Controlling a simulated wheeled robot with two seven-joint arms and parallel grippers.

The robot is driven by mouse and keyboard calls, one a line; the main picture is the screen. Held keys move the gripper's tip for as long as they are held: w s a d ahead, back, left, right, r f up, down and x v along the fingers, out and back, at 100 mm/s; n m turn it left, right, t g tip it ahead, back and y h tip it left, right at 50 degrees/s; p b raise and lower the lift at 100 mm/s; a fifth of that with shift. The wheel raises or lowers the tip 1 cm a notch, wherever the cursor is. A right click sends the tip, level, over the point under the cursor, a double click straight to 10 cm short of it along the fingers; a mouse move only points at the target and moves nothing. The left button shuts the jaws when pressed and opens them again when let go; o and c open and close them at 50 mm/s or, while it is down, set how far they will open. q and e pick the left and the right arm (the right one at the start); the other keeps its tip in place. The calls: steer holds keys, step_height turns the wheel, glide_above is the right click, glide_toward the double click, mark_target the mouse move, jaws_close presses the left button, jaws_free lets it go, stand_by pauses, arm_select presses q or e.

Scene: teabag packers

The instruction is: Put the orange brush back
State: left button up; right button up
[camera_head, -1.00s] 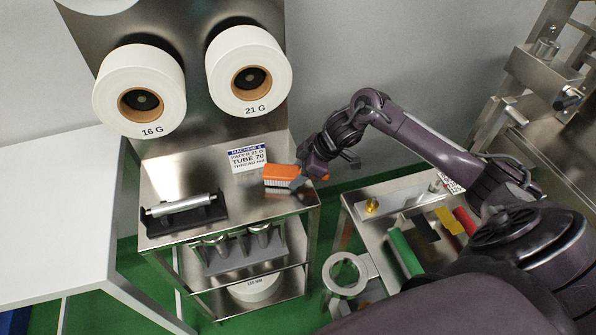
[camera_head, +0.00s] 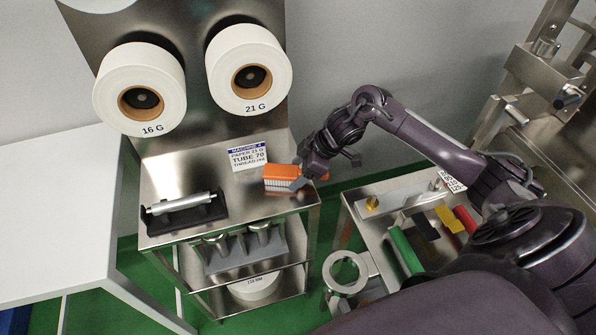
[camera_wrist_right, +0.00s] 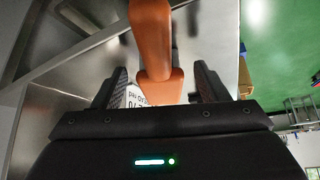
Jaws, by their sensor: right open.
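The orange brush (camera_head: 281,171) with pale bristles is at the right part of the steel stand's top shelf (camera_head: 240,198), in front of the printed card. My right gripper (camera_head: 298,180) is at the brush's right end. In the right wrist view the brush's orange handle (camera_wrist_right: 155,45) extends between the two open fingers of the gripper (camera_wrist_right: 157,88), with gaps on both sides. Whether the brush rests fully on the shelf is hard to tell. My left gripper is not in view.
The printed card (camera_head: 247,157) stands behind the brush. A metal roller on a black holder (camera_head: 186,212) is at the shelf's left. A side table at right holds a green roll (camera_head: 405,250), a yellow block (camera_head: 448,219) and a red piece (camera_head: 466,219). Two paper rolls hang above.

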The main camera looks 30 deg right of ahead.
steer(key=b+v, duration=0.2)
steer(key=v, duration=0.9)
steer(key=shift+s+d+r, duration=0.1)
steer(key=shift+d+r, duration=0.05)
steer(key=shift+r, duration=0.15)
